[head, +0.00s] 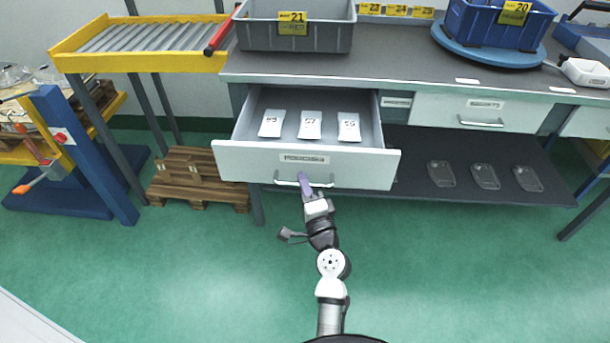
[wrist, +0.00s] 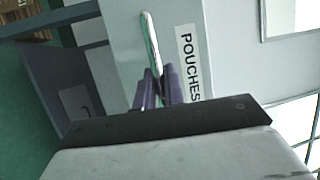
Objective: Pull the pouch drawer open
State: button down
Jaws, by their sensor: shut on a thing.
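The pouch drawer (head: 235,157) stands pulled out from under the workbench, and three white pouches (head: 311,124) lie inside in a row. Its front carries a label reading POUCHES (wrist: 188,68) and a metal bar handle (head: 286,183). The handle also shows in the wrist view (wrist: 150,42). My gripper (head: 305,188) is at the drawer front, its purple fingers shut on the handle. In the wrist view my fingers (wrist: 157,88) close around the lower end of the visible bar, hiding part of it.
Another drawer (head: 450,111) to the right is shut. A grey bin (head: 295,37) and a blue bin (head: 480,28) stand on the bench top. A wooden pallet (head: 200,195) and a blue stand (head: 75,150) are at left. Green floor in front is clear.

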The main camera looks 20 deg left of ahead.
jog(key=shift+s+d, duration=0.1)
jog(key=shift+s, duration=0.35)
jog(key=c, duration=1.5)
grip_release()
jog(key=shift+f, duration=0.1)
